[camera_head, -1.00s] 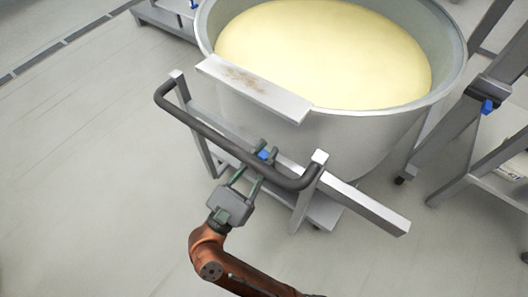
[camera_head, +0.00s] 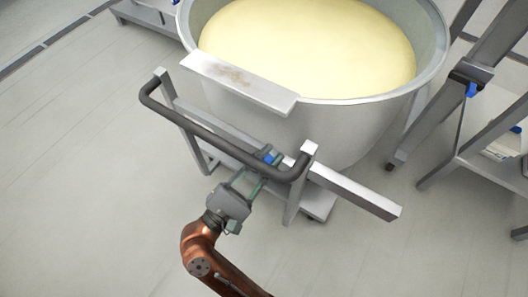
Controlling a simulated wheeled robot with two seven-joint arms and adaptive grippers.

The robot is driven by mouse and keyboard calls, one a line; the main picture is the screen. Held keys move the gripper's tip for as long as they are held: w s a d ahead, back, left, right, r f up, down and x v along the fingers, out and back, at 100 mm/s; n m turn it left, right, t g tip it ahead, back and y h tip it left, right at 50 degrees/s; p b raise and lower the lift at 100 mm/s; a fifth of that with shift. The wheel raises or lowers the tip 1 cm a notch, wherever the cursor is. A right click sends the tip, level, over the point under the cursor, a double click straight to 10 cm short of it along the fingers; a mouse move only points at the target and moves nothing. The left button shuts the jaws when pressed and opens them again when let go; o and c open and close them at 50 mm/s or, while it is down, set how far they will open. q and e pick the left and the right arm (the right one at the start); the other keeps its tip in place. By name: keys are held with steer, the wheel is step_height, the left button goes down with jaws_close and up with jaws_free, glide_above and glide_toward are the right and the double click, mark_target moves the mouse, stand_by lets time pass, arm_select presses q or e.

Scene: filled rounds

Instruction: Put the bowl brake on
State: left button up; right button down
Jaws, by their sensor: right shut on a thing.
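The bowl (camera_head: 345,130) is a large grey-white tub full of pale yellow dough, standing on a wheeled metal frame. A dark push handle (camera_head: 190,122) runs along its near side. The blue bowl brake (camera_head: 268,158) shows just behind the handle's right part, close to the bowl wall. My right gripper (camera_head: 267,162) reaches in from below, its fingers passing the handle bar. It is shut on the blue brake, and the handle and fingers partly hide the contact. My left gripper is not in view.
A pale ledge plate (camera_head: 235,82) sits on the bowl's near rim. A metal frame (camera_head: 480,110) with a blue part stands at the right, and another cart (camera_head: 150,14) at the upper left. The floor (camera_head: 80,200) at the left is clear.

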steer(key=shift+s+d+f+m, duration=0.15)
steer(key=shift+d+f+m, duration=0.05)
steer(key=shift+m, duration=0.4)
steer(key=shift+g, duration=0.4)
steer(key=c, duration=1.8)
jaws_free()
